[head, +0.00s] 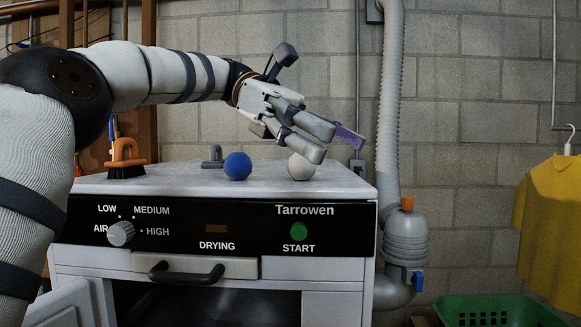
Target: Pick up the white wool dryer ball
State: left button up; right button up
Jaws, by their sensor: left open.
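The white wool dryer ball (301,168) rests on the dryer top (200,183), right of the blue ball (238,166). My left gripper (332,146) reaches in from the left, over the dryer top, with its fingers pointing down to the right. It is open, and one fingertip shows a purple pad. The nearer finger overlaps the upper part of the white ball in the picture; I cannot tell whether it touches it. Nothing shows between the fingers. My right gripper is out of view.
An orange-handled brush (126,158) and a grey-handled item (213,157) stand on the dryer top. A grey vent hose (389,100) rises along the right side. A green basket (500,311) and a yellow shirt (549,225) are at the right. The dryer door (75,304) hangs open.

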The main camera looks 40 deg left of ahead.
aim_at(299, 168)
jog(key=i+j, duration=0.15)
jog(key=j, duration=0.2)
jog(key=i+j, duration=0.15)
jog(key=j, duration=0.2)
jog(key=i+j, duration=0.15)
jog(key=j, duration=0.2)
jog(key=i+j, duration=0.15)
jog(key=j, duration=0.2)
